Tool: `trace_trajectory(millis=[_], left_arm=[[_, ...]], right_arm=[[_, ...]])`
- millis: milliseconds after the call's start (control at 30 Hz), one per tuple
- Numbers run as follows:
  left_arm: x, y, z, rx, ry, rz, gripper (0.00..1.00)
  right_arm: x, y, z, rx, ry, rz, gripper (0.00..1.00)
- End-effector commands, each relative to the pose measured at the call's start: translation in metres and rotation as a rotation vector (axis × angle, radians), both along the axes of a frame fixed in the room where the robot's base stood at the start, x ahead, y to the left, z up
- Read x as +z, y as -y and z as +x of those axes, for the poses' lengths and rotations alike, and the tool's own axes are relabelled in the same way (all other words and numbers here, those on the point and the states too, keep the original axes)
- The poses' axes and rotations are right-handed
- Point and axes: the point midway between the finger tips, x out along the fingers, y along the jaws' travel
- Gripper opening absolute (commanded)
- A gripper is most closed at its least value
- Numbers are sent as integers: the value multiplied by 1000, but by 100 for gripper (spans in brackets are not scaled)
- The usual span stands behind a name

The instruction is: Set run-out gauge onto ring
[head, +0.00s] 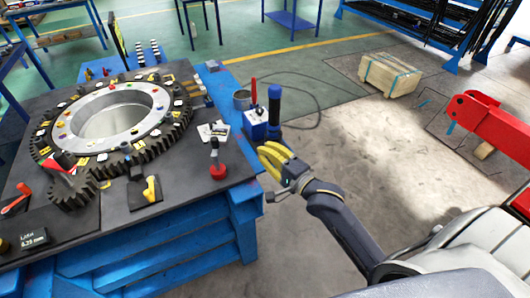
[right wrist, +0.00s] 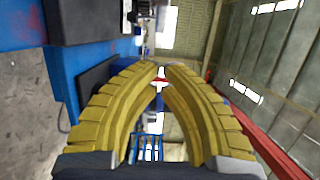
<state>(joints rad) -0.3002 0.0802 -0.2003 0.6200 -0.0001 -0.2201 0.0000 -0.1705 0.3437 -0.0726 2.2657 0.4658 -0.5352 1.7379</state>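The ring (head: 92,112) is a silver ring inside a large dark toothed gear lying on the table, with coloured pieces around its top. My right gripper (head: 262,156) is off the table's right edge, beside the blue post. Its yellow fingers curve inward with a narrow gap at the tips in the right wrist view (right wrist: 162,72), and nothing is held between them. My left gripper is out of view.
On the dark tabletop are a small gear (head: 72,192), a black fixture with a yellow handle (head: 151,189), white cards (head: 213,131) and a display box (head: 33,238). A blue upright post (head: 274,105) stands near the right edge. A wooden crate (head: 390,75) sits on the floor.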

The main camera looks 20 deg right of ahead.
Motion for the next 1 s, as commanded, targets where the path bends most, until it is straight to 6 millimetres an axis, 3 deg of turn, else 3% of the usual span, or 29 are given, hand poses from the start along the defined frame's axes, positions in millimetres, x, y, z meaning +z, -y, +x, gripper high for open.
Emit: trace_trajectory(millis=[433, 700, 1000], left_arm=[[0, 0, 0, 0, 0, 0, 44], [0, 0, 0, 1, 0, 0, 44], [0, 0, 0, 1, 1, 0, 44]], right_arm=[[1, -21, 71, 0, 2, 1, 0], [0, -48, 84, 0, 0, 1, 0], [0, -56, 88, 0, 0, 0, 0]])
